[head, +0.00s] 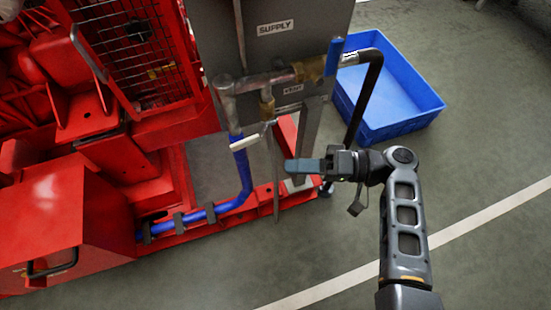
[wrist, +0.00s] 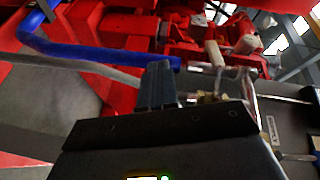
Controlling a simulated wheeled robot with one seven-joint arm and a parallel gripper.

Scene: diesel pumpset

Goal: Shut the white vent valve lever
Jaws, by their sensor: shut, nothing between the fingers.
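The white vent valve lever (head: 245,142) is a short white grip on a thin rod. In the head view it points left and slightly down from the small brass valve (head: 267,106) under the pipe, near the VENT label (head: 291,89). A white grip that looks like the same lever (wrist: 214,52) shows in the wrist view, right of the fingertips. My gripper (head: 290,166) is shut and empty, pointing left, lower right of the lever and apart from it in the head view. Its closed fingers (wrist: 158,75) also show in the wrist view.
A blue-handled valve (head: 333,57) sits to the right on the same pipe, below the SUPPLY label (head: 276,28). A black hose (head: 366,95) hangs towards a blue crate (head: 395,92). A blue pipe (head: 243,172) runs down along the red frame. Open floor lies at lower right.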

